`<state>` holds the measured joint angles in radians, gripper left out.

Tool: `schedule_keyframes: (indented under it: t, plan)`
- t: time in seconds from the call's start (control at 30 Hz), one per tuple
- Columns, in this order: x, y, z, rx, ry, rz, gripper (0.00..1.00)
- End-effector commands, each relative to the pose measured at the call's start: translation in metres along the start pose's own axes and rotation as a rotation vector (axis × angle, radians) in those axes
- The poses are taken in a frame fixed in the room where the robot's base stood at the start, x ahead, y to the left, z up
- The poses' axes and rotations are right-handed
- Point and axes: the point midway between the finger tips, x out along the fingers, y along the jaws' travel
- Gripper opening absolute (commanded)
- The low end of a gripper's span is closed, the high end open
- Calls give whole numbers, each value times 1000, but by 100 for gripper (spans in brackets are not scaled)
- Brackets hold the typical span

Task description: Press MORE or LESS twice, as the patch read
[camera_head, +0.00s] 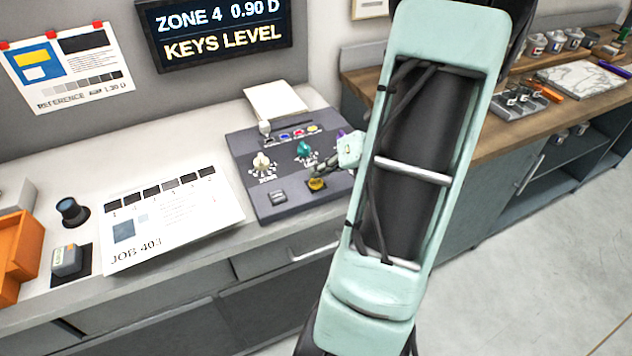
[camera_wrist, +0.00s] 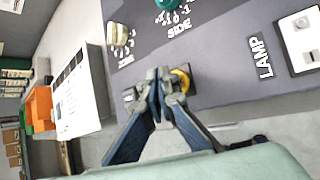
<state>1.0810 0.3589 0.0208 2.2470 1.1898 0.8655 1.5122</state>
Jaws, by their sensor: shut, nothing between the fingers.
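The dark grey console (camera_head: 262,210) stands on the bench, with a white knob (camera_head: 262,163), a teal knob (camera_head: 304,150), a grey key (camera_head: 278,197) and a yellow button (camera_head: 317,184). The key lettering is too small to read. The wall display (camera_head: 215,32) reads "ZONE 4 0.90 D" and "KEYS LEVEL". My gripper (camera_wrist: 161,76) is shut and empty, its tips over the console just beside the yellow button (camera_wrist: 181,79), partly covering it. Whether they touch it I cannot tell. The JOB 403 sheet (camera_head: 180,222) with a row of dark patches lies left of the console.
A reference sheet (camera_head: 66,70) hangs on the wall; its figure is blurred. A black loupe (camera_head: 70,210), a small grey device (camera_head: 68,261) and an orange bin (camera_head: 12,255) are at the left. A wooden bench with cups and tools (camera_head: 545,85) is at the right.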

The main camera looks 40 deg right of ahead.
Motion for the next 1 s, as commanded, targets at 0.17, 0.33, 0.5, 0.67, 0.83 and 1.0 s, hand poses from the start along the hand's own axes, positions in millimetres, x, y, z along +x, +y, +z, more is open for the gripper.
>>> schedule_keyframes:
  t: [0.17, 0.33, 0.5, 0.67, 0.83, 1.0]
  plan:
    - [0, 0, 0, 0, 0, 0, 0]
    - [0, 0, 0, 0, 0, 0, 0]
    - [0, 0, 0, 0, 0, 0, 0]
    - [0, 0, 0, 0, 0, 0, 0]
    - [1, -1, -1, 0, 0, 0, 0]
    - [5, -4, -4, 0, 0, 0, 0]
